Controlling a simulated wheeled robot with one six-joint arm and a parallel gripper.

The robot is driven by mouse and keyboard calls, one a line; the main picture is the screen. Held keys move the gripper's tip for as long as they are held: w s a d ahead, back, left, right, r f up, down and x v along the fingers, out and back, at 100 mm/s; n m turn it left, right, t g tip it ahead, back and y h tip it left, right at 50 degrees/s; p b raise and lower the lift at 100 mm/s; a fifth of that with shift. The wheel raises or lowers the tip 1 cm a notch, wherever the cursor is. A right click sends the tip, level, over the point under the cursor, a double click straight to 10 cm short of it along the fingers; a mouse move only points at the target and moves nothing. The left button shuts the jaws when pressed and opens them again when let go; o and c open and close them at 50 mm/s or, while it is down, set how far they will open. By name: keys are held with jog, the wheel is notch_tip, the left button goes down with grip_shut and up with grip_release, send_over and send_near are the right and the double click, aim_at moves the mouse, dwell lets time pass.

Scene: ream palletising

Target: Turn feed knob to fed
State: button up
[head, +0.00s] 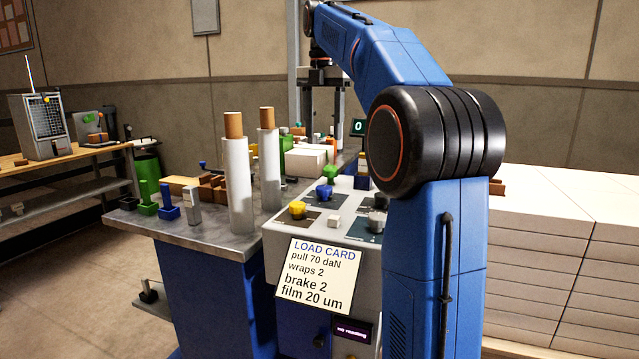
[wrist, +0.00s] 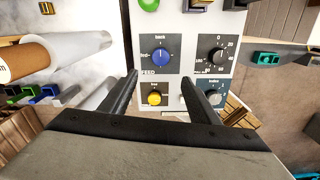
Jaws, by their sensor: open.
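The feed knob is a blue knob (wrist: 162,55) on a dark square marked FEED, with "back" above it and "fed" to its left. Its pointer is too small to read surely. In the head view the blue knob (head: 324,192) sits on the grey control panel (head: 275,245). My gripper (wrist: 160,79) is open, with dark fingers spread above the panel. The blue knob shows between and just beyond the fingertips, apart from them. Nothing is held.
A yellow knob (wrist: 154,98) sits below the blue one. A black dial (wrist: 218,55) and a grey knob (wrist: 214,99) are to the right. Two tall film rolls (head: 238,185) stand left of the panel. A load card (head: 315,275) hangs in front; white stacks (head: 560,250) stand at right.

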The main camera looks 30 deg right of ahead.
aim_at(323, 188)
notch_tip(323, 188, down, 15)
jog(key=shift+f, duration=0.1)
dwell(0.4)
jog(key=shift+c, duration=0.7)
jog(key=c, duration=0.9)
